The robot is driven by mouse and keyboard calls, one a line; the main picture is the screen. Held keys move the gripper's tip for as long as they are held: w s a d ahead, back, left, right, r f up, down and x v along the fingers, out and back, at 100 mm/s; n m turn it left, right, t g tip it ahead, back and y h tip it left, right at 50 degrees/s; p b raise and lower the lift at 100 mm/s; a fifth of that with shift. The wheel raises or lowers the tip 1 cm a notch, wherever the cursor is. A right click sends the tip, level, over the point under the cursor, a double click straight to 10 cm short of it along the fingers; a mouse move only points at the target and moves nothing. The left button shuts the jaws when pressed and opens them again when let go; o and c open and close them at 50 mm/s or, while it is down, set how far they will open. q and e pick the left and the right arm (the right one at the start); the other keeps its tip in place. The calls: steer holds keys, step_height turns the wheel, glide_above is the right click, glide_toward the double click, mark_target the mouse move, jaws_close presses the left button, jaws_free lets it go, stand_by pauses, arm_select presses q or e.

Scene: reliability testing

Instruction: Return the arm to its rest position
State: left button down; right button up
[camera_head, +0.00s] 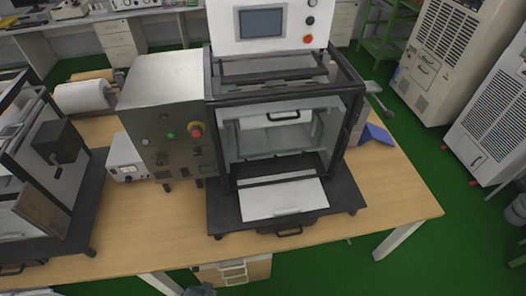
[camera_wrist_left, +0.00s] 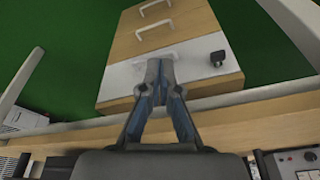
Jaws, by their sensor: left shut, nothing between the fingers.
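My left gripper (camera_wrist_left: 161,68) shows in the left wrist view, pointing away from the camera with its two fingertips together. It is shut and empty. Behind its tips is a wooden drawer cabinet (camera_wrist_left: 196,22) with white handles; I cannot tell the distance between them. In the head view, a small grey part at the bottom edge, left of the same cabinet (camera_head: 261,268), may belong to my arm. My right gripper is in neither view.
The wooden table (camera_head: 405,205) carries a test machine (camera_head: 222,205) with its front flap lowered, a grey control box (camera_head: 165,92) and a small white instrument (camera_head: 124,158). Another framed machine (camera_head: 88,205) stands at left. Green floor (camera_head: 440,240) is clear at lower right.

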arm_select(q)
steer(key=s+f+g, duration=0.1)
steer(key=s+f, duration=0.2)
steer(key=f, duration=0.6)
steer(key=s+f, duration=0.3)
steer(key=f, duration=0.6)
steer(key=s+a+f+g, duration=0.1)
steer(key=s+a+f, duration=0.2)
steer(key=s+f, duration=0.8)
steer(key=s, duration=0.4)
steer(key=shift+a+f, duration=0.2)
